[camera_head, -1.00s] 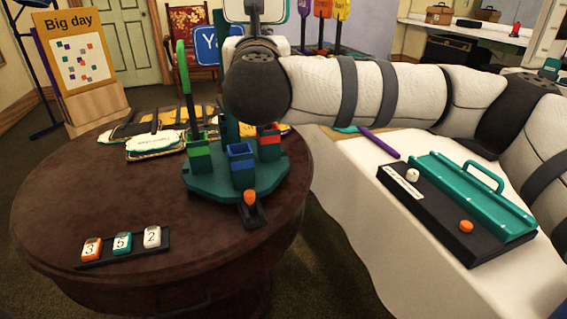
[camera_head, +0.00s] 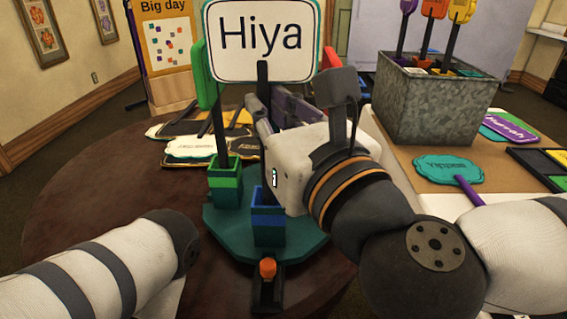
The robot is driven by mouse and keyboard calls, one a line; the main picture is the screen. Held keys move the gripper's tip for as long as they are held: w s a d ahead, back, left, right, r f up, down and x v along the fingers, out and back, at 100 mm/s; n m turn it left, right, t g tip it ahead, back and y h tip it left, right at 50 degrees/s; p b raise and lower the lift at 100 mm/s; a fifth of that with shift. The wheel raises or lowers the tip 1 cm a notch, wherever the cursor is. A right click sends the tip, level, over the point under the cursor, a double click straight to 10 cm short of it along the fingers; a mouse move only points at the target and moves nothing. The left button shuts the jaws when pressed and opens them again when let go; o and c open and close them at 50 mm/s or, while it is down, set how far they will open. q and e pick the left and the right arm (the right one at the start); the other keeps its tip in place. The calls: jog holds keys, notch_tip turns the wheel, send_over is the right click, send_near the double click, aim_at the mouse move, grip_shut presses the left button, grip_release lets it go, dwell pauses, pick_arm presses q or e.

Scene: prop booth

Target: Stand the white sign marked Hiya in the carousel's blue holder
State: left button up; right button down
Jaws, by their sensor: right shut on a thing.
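The white sign marked Hiya (camera_head: 262,40), with a teal edge and a dark stick, is upright above the carousel (camera_head: 312,240). My right gripper (camera_head: 262,118) is shut on its stick below the board. The carousel's blue holder (camera_head: 268,222) faces me, almost straight below the sign. The stick's lower end is hard to make out behind my gripper and the holder's rim, so I cannot tell whether it is inside. My left forearm shows at the lower left, but its gripper is not in view.
The green holder (camera_head: 223,187) beside it bears a green sign (camera_head: 206,75). Several flat signs (camera_head: 198,147) lie behind on the round table (camera_head: 80,210). A metal bin (camera_head: 428,105) of coloured signs stands at right. An orange-knobbed lever (camera_head: 267,268) is in front.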

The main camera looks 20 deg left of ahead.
notch_tip(320, 180, down, 4)
jog(key=shift+f+b, duration=0.2)
jog(key=shift+b, duration=0.15)
jog(key=shift+f, duration=0.35)
jog(key=c, duration=1.6)
grip_release()
jog(key=shift+c, duration=0.2)
